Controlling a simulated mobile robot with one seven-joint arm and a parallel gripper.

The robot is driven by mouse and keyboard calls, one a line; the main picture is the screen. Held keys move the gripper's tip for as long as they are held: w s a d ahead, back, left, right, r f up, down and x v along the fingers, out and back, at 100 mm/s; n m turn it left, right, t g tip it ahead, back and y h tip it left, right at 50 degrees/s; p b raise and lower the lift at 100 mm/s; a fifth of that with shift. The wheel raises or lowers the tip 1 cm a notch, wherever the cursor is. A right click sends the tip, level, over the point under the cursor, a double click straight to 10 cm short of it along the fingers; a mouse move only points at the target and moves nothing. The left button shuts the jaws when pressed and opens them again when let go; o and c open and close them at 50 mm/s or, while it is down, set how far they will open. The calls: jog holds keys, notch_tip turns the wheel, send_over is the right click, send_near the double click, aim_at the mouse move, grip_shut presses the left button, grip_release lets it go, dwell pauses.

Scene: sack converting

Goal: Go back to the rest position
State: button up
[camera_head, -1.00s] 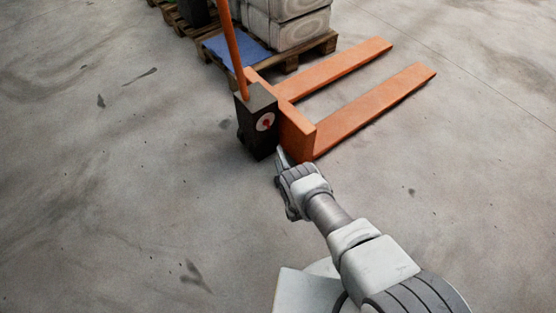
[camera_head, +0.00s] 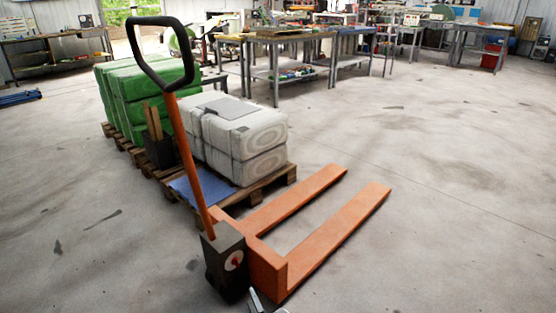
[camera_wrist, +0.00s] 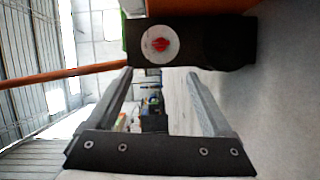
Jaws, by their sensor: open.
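My gripper (camera_wrist: 160,82) is open in the wrist view, its two fingers apart with nothing between them. In the head view only the tips of my gripper (camera_head: 265,303) show at the bottom edge, beside the pallet jack's base. The orange pallet jack (camera_head: 335,230) has a black pump box with a white disc and red centre (camera_head: 234,260). That box also shows close ahead in the wrist view (camera_wrist: 200,42), at the top. I cannot tell whether the fingers touch it. Most of my arm is out of the head view.
Behind the jack, wooden pallets (camera_head: 262,186) carry wrapped white sacks (camera_head: 235,140), a blue sheet (camera_head: 202,187) and green bales (camera_head: 140,90). Workbenches (camera_head: 290,60) stand along the back. The concrete floor at right (camera_head: 460,200) is clear.

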jog(key=w+d+r+m+g+h, duration=0.1)
jog(key=w+r+m+h, duration=0.15)
jog(key=w+r, duration=0.65)
jog(key=w+d+r+m+h, duration=0.1)
jog(key=w+r+m, duration=0.2)
jog(key=w+r, duration=0.6)
jog(key=s+d+r+m+g+h, duration=0.1)
jog(key=d+r+m, duration=0.25)
jog(key=r, duration=0.85)
jog(key=s+d+r+m+g+h, duration=0.15)
jog(key=d+r, duration=0.25)
jog(key=r, duration=0.7)
jog(key=s+d+r+m+g, duration=0.25)
jog(key=s+d+r, duration=0.25)
jog(key=s+r, duration=0.45)
jog(key=s+d+r+m+g, duration=0.1)
jog(key=s+d+r+m, duration=0.4)
jog(key=s+r, duration=0.45)
jog(key=s+d+m+g+h, duration=0.15)
jog(key=s+d, duration=0.25)
jog(key=s, duration=1)
jog(key=s+d+m+g, duration=0.2)
jog(key=s+d, duration=0.1)
jog(key=s, duration=1.1)
notch_tip(320, 180, up, 28)
jog(key=p, duration=2.8)
jog(key=shift+r+p, duration=0.25)
jog(key=shift+p, duration=0.05)
